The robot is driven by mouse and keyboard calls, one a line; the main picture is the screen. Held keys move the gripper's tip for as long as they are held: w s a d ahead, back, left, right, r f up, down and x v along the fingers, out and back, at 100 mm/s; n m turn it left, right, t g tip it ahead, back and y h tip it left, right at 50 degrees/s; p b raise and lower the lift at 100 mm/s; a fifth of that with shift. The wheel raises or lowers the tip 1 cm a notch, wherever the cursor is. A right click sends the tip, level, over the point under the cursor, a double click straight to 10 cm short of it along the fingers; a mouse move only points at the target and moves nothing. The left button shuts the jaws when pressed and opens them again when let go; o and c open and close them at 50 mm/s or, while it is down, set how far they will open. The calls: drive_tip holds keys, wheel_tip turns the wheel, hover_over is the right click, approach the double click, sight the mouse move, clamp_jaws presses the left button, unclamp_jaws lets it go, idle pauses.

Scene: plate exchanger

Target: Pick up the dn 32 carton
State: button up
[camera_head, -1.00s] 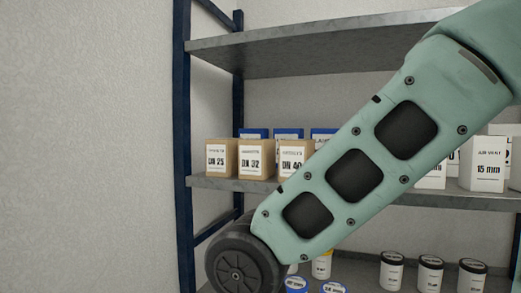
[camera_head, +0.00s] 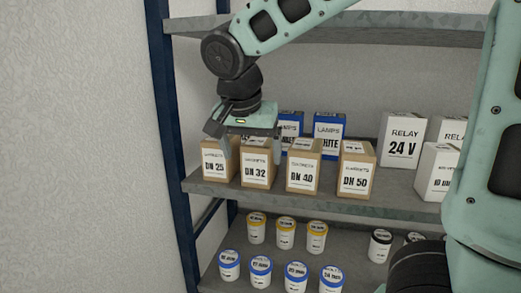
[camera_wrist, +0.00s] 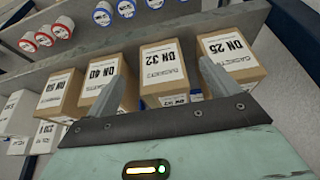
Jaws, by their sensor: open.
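The DN 32 carton (camera_head: 259,171) is a brown box with a white label on the middle shelf, between the DN 25 carton (camera_head: 215,160) and the DN 40 carton (camera_head: 302,173). In the wrist view the DN 32 carton (camera_wrist: 166,68) stands ahead, between the lines of the two fingers. My gripper (camera_head: 250,148) is open and empty, just above and at the front of the DN 32 carton. In the wrist view its fingers (camera_wrist: 158,88) are spread, the left one overlapping the DN 40 carton and the right one near the DN 25 carton. Whether they touch cannot be told.
The DN 50 carton (camera_head: 356,172) stands right of DN 40. Blue-and-white lamp boxes (camera_head: 329,131) stand behind the cartons, and white relay boxes (camera_head: 402,140) to the right. The upper shelf (camera_head: 400,28) is overhead; several jars (camera_head: 285,232) stand on the shelf below.

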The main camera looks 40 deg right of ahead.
sight(259, 143)
drive_tip(key=w+d+p, duration=0.1)
drive_tip(key=d, duration=0.1)
drive_tip(key=w+d+p, duration=0.1)
drive_tip(key=w+d, duration=0.1)
drive_tip(key=shift+r, duration=0.2)
drive_tip(key=shift+w+d+f+p, duration=0.15)
drive_tip(key=shift+w+d+p, duration=0.15)
drive_tip(key=shift+d, duration=0.1)
drive_tip(key=shift+p+x, duration=0.9)
drive_tip(key=shift+x, duration=1.7)
drive_tip(key=c, duration=1.1)
